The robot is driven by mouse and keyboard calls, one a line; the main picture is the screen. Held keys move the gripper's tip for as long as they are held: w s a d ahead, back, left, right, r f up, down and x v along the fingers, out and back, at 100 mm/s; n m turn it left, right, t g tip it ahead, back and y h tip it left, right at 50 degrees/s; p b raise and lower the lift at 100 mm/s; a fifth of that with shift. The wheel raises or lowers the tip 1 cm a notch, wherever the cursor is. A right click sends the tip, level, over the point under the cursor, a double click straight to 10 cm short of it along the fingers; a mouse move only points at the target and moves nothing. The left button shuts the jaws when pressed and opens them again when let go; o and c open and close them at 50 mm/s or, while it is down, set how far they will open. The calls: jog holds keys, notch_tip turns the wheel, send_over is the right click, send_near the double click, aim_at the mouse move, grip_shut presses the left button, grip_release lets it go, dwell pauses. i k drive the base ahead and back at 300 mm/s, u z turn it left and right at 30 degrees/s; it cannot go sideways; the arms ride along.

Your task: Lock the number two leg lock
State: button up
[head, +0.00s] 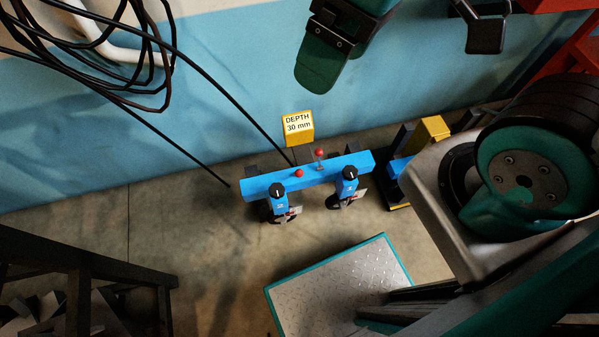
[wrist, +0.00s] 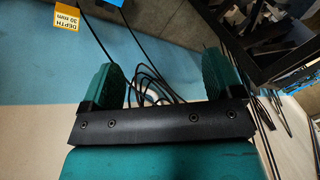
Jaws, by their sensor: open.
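A blue beam (head: 300,177) stands low near the teal wall, with a left leg lock (head: 280,202) and a right leg lock (head: 348,186). Both locks are blue with black, white-marked tops and grey-and-red parts below. Their numbers are too small to read, so I cannot tell which is number two. My gripper (head: 322,70) hangs at the top of the head view, above and apart from the beam. In the wrist view its teal fingers (wrist: 160,67) are wide apart with nothing between them. A blue piece shows at that view's top edge; the locks do not show clearly there.
A yellow sign (head: 298,128) reading "DEPTH 30 mm" stands behind the beam; two red knobs are on or near the beam. Black cables (head: 120,50) hang at left. A metal-topped platform (head: 340,290) is in front. A dark stand (head: 80,265) is at lower left, with bare floor between.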

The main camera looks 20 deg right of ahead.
aim_at(298, 173)
jog(key=z, duration=0.75)
jog(key=k, duration=1.35)
jog(key=u, duration=0.4)
jog(key=i, duration=0.5)
jog(key=u, duration=0.05)
